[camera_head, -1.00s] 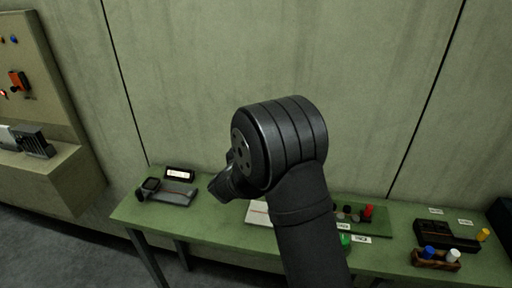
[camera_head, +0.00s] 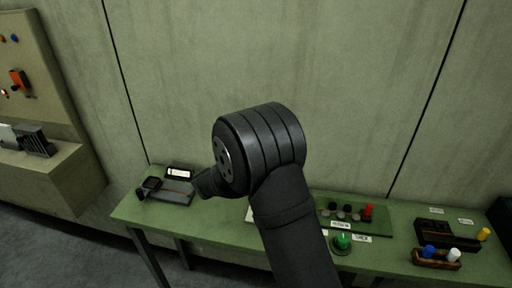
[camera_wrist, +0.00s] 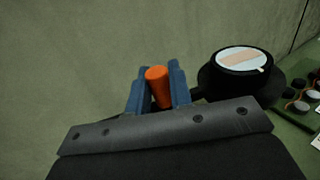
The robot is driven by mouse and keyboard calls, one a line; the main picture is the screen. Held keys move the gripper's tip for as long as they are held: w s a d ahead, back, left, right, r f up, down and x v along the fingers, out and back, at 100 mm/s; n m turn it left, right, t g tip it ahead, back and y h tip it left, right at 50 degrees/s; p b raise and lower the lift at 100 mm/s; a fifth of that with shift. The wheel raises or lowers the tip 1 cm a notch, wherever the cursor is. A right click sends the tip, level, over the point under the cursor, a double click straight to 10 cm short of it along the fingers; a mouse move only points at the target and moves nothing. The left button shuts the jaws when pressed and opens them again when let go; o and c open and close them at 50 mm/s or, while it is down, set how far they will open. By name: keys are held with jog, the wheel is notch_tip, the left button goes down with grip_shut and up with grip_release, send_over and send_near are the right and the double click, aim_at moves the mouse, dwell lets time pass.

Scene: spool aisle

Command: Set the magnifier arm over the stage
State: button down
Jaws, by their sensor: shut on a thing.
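My gripper (camera_wrist: 158,92), with blue fingers, is shut on an orange handle (camera_wrist: 158,84) in the wrist view. Just right of it is a round black head (camera_wrist: 240,72), likely the magnifier, with a pale disc and a pinkish stripe in it. A dark piece shows between the fingers and this head, but I cannot tell whether they join. In the head view my forearm hides the gripper, the handle and the round head. A pale plate (camera_head: 250,214), perhaps the stage, shows only at its edge beside my arm.
Right are a button panel (camera_head: 350,212), a green button (camera_head: 342,241) and a brown tray (camera_head: 436,259) with pegs. A wall rises behind.

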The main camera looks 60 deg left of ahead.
jog(key=shift+s+d+m+t+h, duration=0.15)
jog(key=shift+s+m+h, duration=0.6)
jog(key=shift+h, duration=0.65)
jog(key=shift+s+d+m+t+h, duration=0.15)
jog(key=shift+s+m+h, duration=0.25)
jog(key=shift+m+h, duration=0.85)
jog(key=shift+s+d+m+h, duration=0.15)
jog(key=shift+s+m+h, duration=0.5)
jog(key=shift+h, duration=0.9)
jog(key=c, duration=1.3)
grip_release()
jog(key=s+a, duration=0.1)
jog(key=s, duration=0.4)
jog(key=s+a, duration=0.1)
jog(key=s, duration=0.5)
jog(key=s+a, duration=0.1)
jog(key=s, duration=0.5)
jog(key=w+d, duration=0.1)
jog(key=w, duration=0.4)
jog(key=w+d, duration=0.1)
jog(key=w, duration=0.5)
jog(key=w+d, duration=0.1)
jog(key=w, duration=0.5)
jog(key=shift+w, duration=0.1)
